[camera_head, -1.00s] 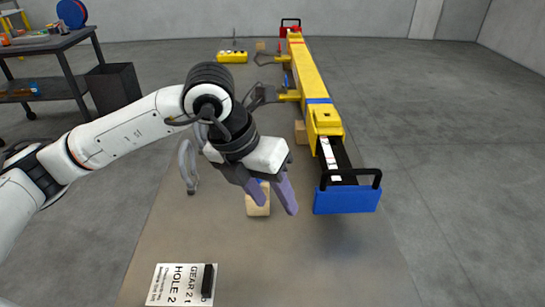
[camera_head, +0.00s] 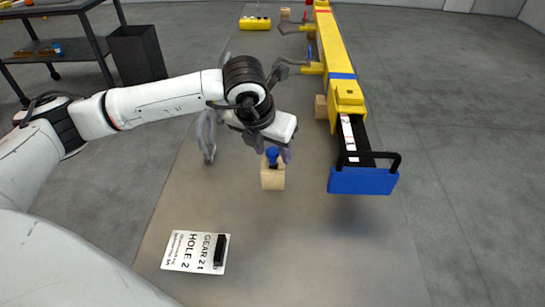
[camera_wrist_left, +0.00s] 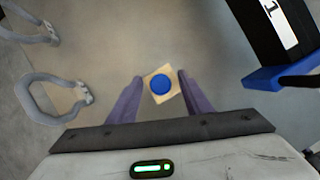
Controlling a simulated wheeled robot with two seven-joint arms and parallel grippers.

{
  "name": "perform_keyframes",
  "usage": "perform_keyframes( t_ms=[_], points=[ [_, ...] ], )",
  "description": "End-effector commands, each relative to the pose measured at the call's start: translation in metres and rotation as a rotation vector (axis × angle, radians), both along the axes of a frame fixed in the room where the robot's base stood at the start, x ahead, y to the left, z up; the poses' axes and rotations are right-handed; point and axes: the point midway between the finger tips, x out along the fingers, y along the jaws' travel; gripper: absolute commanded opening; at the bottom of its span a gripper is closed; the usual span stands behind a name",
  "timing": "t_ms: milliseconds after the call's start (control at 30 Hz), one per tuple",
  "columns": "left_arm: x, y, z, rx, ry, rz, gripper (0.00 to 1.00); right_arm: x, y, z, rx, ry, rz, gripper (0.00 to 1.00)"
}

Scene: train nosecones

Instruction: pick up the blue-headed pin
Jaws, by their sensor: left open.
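The blue-headed pin (camera_head: 272,154) stands upright in a light wooden block (camera_head: 272,178) on the mat. In the left wrist view its round blue head (camera_wrist_left: 160,84) shows from above, with the block (camera_wrist_left: 150,76) around it. My left gripper (camera_head: 276,152) is above the block and open. In the left wrist view its two purple fingers (camera_wrist_left: 160,92) lie on either side of the head, apart from it in the picture. Whether the fingertips are level with the head is hard to tell. My right gripper is not in view.
A yellow beam (camera_head: 333,50) with a blue end plate (camera_head: 363,181) runs along the right. Grey loop handles (camera_wrist_left: 48,98) are left of the block. A sign card (camera_head: 195,252) with a black bar lies near the front. A dark bin (camera_head: 137,55) and cart (camera_head: 55,45) stand at left.

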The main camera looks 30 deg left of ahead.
Motion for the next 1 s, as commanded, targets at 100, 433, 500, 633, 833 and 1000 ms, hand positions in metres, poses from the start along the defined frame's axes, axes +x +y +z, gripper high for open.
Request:
perform_keyframes(
  t_ms=[100,433,500,633,833,1000],
  points=[
    [0.002,0.0,-0.006,-0.001,0.0,0.0,0.45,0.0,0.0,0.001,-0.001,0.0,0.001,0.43],
    [0.002,0.0,-0.006,-0.001,0.0,0.0,0.22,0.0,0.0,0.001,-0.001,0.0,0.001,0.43],
    [0.002,0.0,-0.006,-0.001,-0.001,0.0,0.1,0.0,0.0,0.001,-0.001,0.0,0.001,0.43],
    [0.002,0.0,-0.005,-0.001,-0.001,0.0,0.05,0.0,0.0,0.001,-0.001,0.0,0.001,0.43],
    [0.003,0.0,0.0,-0.002,-0.004,-0.001,0.05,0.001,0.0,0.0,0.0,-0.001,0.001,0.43],
    [0.004,-0.001,0.028,-0.002,-0.008,-0.001,0.05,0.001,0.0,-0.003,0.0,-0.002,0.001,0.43]
  ],
)
